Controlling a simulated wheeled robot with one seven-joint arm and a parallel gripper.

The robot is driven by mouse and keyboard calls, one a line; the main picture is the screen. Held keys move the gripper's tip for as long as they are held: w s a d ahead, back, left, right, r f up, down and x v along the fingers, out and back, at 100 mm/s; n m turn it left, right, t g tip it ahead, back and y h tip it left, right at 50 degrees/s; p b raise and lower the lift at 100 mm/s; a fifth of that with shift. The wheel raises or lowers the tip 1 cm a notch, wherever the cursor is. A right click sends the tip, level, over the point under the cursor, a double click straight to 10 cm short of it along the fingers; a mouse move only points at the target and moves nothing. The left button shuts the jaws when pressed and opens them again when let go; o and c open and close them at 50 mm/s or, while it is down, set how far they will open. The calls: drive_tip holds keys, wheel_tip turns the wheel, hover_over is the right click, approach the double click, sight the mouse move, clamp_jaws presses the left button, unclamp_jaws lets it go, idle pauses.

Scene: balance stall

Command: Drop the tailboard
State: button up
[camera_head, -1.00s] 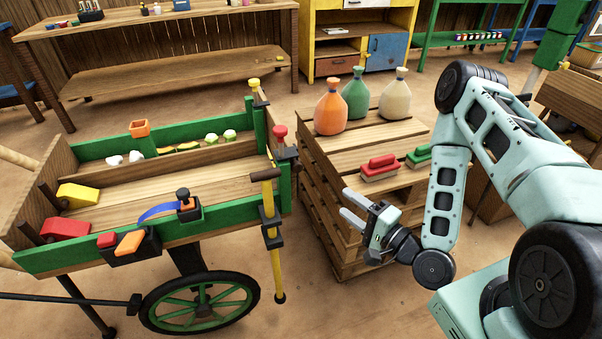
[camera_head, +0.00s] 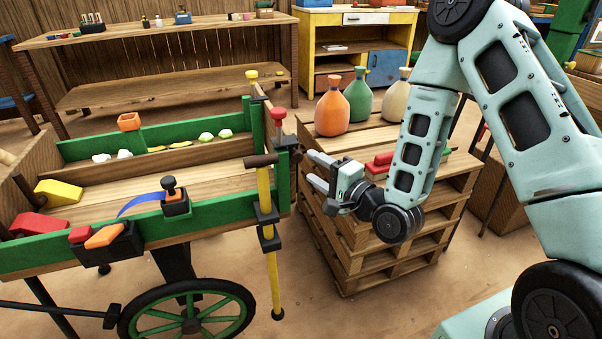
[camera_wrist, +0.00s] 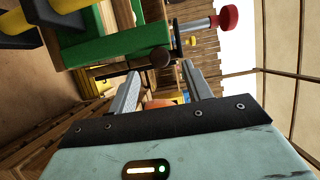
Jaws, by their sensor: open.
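The green and wooden cart (camera_head: 218,217) stands at the left, and its tailboard (camera_head: 265,104) closes the right end, seen nearly edge-on and upright. A red-knobbed pin (camera_head: 278,115) is at the tailboard's near corner and a yellow knob (camera_head: 252,75) at its far corner. My gripper (camera_head: 309,167) is open and empty, just right of the near corner, with its fingers pointing left toward the cart. In the wrist view, the gripper (camera_wrist: 163,72) has its fingers apart below the red knob (camera_wrist: 228,18) and a green cart board (camera_wrist: 115,45). I cannot tell whether it touches anything.
A yellow leg (camera_head: 268,225) with a brown handle hangs by the cart's near right corner. A long bench (camera_head: 170,32) is at the back.

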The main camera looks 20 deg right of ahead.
sight(300, 158)
drive_tip(key=shift+w+a+f+b, duration=0.15)
drive_tip(key=shift+w+b, duration=0.3)
drive_tip(key=shift+b, duration=0.95)
drive_tip(key=shift+w+a+f+b, duration=0.15)
drive_tip(key=shift+w+b, duration=0.3)
drive_tip(key=shift+b, duration=0.9)
drive_tip(key=b, duration=0.3)
drive_tip(key=shift+w, duration=0.2)
drive_tip(key=shift+a+b, duration=0.2)
drive_tip(key=shift+b, duration=0.9)
drive_tip(key=shift+r+x, duration=0.15)
drive_tip(key=shift+x, duration=0.6)
drive_tip(key=shift+r+x, duration=0.15)
drive_tip(key=shift+x, duration=0.6)
clamp_jaws()
drive_tip(key=shift+d, duration=0.15)
